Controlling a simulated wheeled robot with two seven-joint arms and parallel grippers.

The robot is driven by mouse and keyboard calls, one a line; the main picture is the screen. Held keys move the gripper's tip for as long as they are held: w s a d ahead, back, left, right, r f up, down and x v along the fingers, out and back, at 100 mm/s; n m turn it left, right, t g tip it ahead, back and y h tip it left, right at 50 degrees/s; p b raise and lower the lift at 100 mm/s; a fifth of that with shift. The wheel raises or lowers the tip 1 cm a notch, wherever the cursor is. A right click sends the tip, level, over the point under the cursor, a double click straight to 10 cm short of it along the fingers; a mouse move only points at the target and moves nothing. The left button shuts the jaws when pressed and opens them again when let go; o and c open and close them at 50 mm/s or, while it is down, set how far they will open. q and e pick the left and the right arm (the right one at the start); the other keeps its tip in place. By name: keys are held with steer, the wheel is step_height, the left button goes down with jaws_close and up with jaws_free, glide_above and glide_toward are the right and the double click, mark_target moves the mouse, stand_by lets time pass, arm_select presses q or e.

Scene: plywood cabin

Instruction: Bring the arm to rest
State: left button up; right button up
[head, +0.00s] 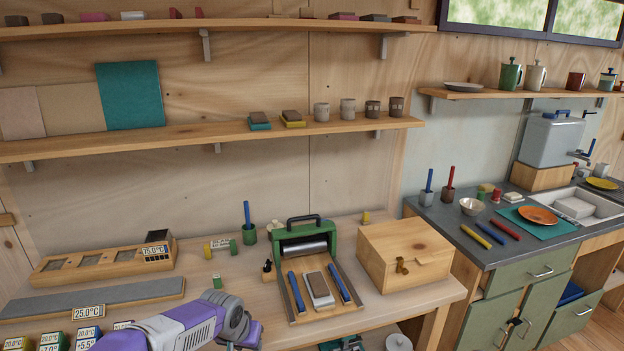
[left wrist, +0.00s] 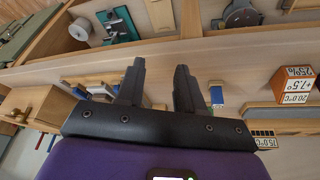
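My left arm (head: 185,327), purple, white and grey, comes in at the bottom left of the head view, over the front of the workbench (head: 390,308). Its gripper cannot be made out there. In the left wrist view my left gripper (left wrist: 160,82) shows two dark fingers standing apart. Nothing is held between them. The bench edge and shelving show behind the fingers, in a tipped view. My right arm and gripper are in neither view.
On the bench are a green roller press (head: 305,240), a wooden box (head: 405,253), a wooden rack (head: 105,262), a grey strip (head: 95,296) and several labelled blocks (head: 50,342) beside my arm. A counter with a sink (head: 585,208) stands at right. Shelves hang above.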

arm_select(q)
steer(key=s+d+f+n+g+h+p, duration=0.1)
steer(key=s+f, duration=0.2)
steer(key=f, duration=0.6)
steer(key=s+d+f+g+h, duration=0.1)
steer(key=s+d+f, duration=0.15)
steer(key=f, duration=0.55)
steer(key=s+d+f+n, duration=0.1)
steer(key=s+f, duration=0.4)
steer(key=s, duration=0.4)
steer(key=s+d+f+n+g+h+p, duration=0.1)
steer(key=s+f+n, duration=0.1)
steer(key=s+f, duration=0.4)
steer(key=s, duration=0.3)
steer(key=shift+s+f, duration=0.15)
steer(key=shift+f, duration=0.05)
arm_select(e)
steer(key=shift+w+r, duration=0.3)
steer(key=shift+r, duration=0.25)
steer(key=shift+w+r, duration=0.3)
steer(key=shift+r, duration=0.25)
